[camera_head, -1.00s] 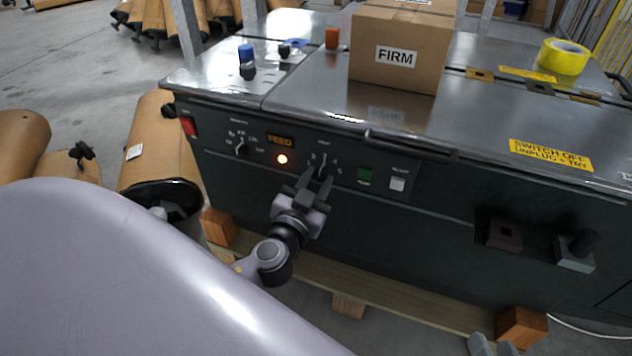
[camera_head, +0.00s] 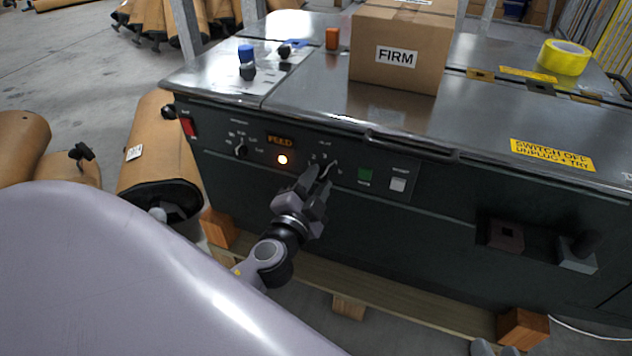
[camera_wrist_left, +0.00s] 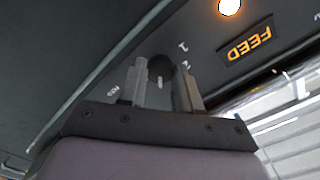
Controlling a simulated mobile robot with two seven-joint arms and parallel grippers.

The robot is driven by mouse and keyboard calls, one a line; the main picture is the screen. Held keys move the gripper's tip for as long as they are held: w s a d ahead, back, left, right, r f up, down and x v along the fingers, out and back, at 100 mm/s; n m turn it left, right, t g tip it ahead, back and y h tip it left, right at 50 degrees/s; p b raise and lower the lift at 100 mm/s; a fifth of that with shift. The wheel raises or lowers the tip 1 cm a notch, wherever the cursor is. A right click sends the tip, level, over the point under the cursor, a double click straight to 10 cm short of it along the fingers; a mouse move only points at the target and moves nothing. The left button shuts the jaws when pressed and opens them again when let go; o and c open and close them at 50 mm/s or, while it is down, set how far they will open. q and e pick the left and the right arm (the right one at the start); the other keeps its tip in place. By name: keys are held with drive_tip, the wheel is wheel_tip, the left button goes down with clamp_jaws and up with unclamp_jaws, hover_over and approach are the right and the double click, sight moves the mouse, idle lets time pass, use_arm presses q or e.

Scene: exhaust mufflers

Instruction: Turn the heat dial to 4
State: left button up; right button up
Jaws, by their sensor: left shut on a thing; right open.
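The heat dial (camera_head: 325,171) is a dark round knob on the dark front panel of the machine, with pale numbers around it. My left gripper (camera_head: 320,180) is shut on it from the front, tilted to the right. In the left wrist view the dark dial (camera_wrist_left: 161,70) lies between the two fingers of my left gripper (camera_wrist_left: 161,88). A short pale mark shows on the dial. The numbers 1 and 2 show beside it; the number 4 cannot be read clearly.
Left of the dial are a lit orange lamp (camera_head: 283,159), a FEED label (camera_head: 280,142) and another knob (camera_head: 241,149). Right of it are a green button (camera_head: 365,175) and a white switch (camera_head: 398,184). A metal handle (camera_head: 410,145) juts out above. A cardboard box (camera_head: 400,50) stands on top.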

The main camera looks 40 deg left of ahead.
use_arm(q)
drive_tip(key=shift+m, duration=0.3)
use_arm(e)
drive_tip(key=shift+w+a+r, duration=0.1)
drive_tip(key=shift+w+r, duration=0.15)
use_arm(q)
drive_tip(key=o, duration=1)
drive_tip(key=shift+o, duration=0.2)
drive_tip(key=shift+s+d+f, duration=0.1)
drive_tip(key=shift+s+d, duration=0.05)
drive_tip(key=shift+s, duration=0.35)
drive_tip(key=v, duration=0.6)
drive_tip(key=shift+b, duration=0.4)
use_arm(e)
drive_tip(key=shift+s+d+f+t, duration=0.15)
drive_tip(key=shift+s+d+t, duration=0.1)
drive_tip(key=shift+d+t, duration=0.1)
